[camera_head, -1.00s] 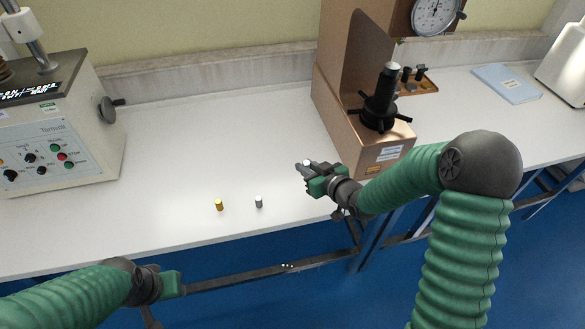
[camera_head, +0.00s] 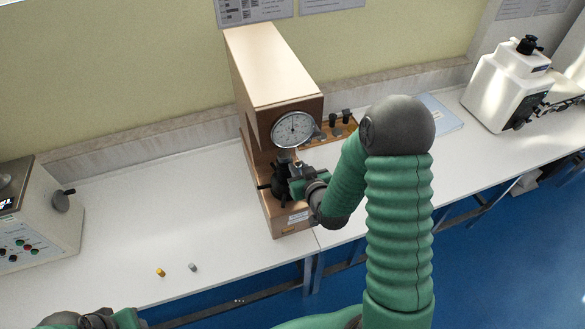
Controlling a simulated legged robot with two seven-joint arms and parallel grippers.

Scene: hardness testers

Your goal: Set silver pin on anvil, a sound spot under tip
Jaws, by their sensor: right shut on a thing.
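The copper-coloured hardness tester (camera_head: 272,72) stands on the bench with a round dial (camera_head: 292,129) at its front. Its dark anvil and spoked handwheel (camera_head: 279,189) are below the dial, partly covered by my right gripper (camera_head: 292,176). The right gripper is shut, level with the anvil top at its right side. The pin in its jaws is too small and covered to make out, and I cannot tell whether it touches the anvil. A silver-grey pin (camera_head: 193,267) stands on the bench. My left gripper (camera_head: 128,318) is at the lower left edge; its jaws are unclear.
A yellow pin (camera_head: 160,272) stands beside the grey pin. Another tester (camera_head: 40,225) is at left, a white machine (camera_head: 508,85) at far right.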

